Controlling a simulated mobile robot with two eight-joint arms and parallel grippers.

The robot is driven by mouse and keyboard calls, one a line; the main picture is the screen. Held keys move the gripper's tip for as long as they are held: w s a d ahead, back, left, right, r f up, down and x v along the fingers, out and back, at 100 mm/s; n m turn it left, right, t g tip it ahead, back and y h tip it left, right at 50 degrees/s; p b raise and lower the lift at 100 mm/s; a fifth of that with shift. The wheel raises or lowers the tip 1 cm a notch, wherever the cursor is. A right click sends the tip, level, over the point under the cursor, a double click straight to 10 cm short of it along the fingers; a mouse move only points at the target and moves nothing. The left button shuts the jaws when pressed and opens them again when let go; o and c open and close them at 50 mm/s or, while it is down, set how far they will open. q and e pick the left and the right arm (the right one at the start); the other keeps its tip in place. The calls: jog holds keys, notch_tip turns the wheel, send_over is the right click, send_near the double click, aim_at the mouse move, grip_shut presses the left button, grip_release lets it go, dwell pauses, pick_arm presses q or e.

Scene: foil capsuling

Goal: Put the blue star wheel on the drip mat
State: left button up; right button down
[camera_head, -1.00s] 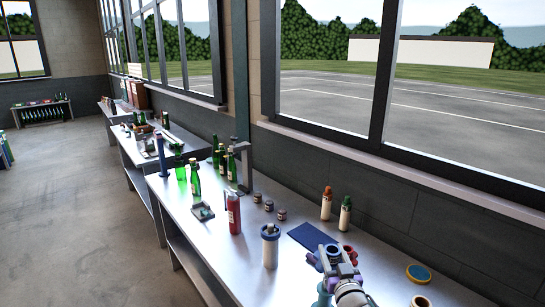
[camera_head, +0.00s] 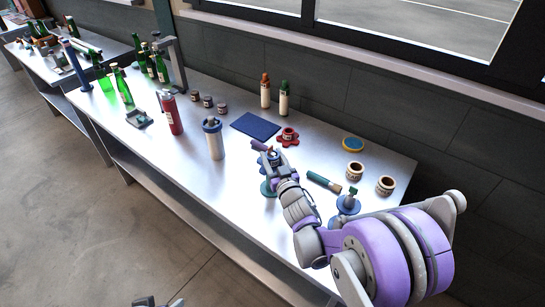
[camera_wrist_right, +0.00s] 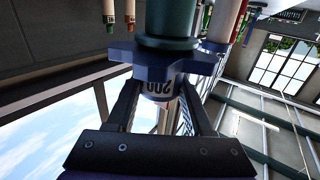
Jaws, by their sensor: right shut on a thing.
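My right gripper (camera_head: 270,157) is shut on the blue star wheel. In the right wrist view, the wheel (camera_wrist_right: 187,65) spreads across the fingertips, and its pale hub marked "200" sits between the two fingers. In the head view, the fingers mostly hide the wheel. A teal round piece (camera_head: 267,188) stands just below the gripper; whether the wheel touches it is unclear. The drip mat (camera_head: 256,126) is a flat dark blue rectangle, bare, just behind the gripper. Small grey parts at the bottom edge may be my left gripper (camera_head: 158,302); its jaws are unclear.
A red star wheel (camera_head: 287,137) lies right of the mat. A green-handled brush (camera_head: 323,182), two tan jars (camera_head: 355,171) and a blue-based piece (camera_head: 347,203) lie right.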

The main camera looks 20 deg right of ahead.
jog(key=shift+f, duration=0.25)
jog(key=shift+c, duration=1.4)
grip_release()
jog(key=shift+r, duration=0.1)
